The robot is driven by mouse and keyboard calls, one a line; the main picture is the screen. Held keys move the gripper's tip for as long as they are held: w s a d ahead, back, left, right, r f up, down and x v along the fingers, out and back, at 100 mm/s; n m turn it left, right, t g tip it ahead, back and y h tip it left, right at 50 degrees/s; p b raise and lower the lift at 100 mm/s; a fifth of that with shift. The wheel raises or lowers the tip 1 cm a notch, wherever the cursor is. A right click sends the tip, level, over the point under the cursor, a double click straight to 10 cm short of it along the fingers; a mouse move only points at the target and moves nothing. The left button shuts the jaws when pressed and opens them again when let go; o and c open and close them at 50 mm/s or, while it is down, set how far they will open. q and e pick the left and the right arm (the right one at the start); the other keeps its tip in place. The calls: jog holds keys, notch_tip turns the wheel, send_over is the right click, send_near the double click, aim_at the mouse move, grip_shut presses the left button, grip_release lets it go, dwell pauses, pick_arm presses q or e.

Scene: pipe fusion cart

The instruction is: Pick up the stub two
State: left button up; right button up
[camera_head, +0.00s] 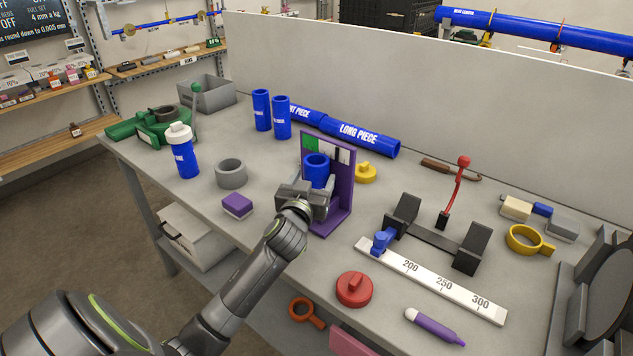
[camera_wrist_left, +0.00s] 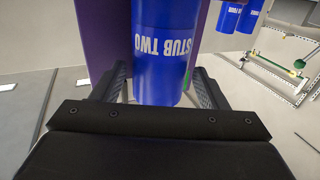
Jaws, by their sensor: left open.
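The stub two (camera_head: 316,168) is a short blue pipe piece. It stands at the purple bracket (camera_head: 341,200) with green and white panels, in the middle of the table. In the left wrist view the stub two (camera_wrist_left: 166,45) shows its white label upside down, between the fingers. My left gripper (camera_head: 309,186) is at the stub, and its open fingers, also seen in the left wrist view (camera_wrist_left: 158,88), stand on either side of it. Whether either finger touches the stub cannot be told. My right gripper is not in view.
Two blue stubs (camera_head: 271,111) stand behind to the left, near the blue long piece (camera_head: 358,135). A grey ring (camera_head: 231,173), purple block (camera_head: 237,206) and white-capped bottle (camera_head: 182,152) are left. A yellow cap (camera_head: 365,172), clamp fixture (camera_head: 436,240), ruler (camera_head: 430,280) and red cap (camera_head: 354,289) are right.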

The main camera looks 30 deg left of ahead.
pick_arm(q)
jog(key=shift+x, duration=0.95)
jog(key=c, duration=0.9)
jog(key=shift+o, duration=0.2)
jog(key=shift+r, duration=0.1)
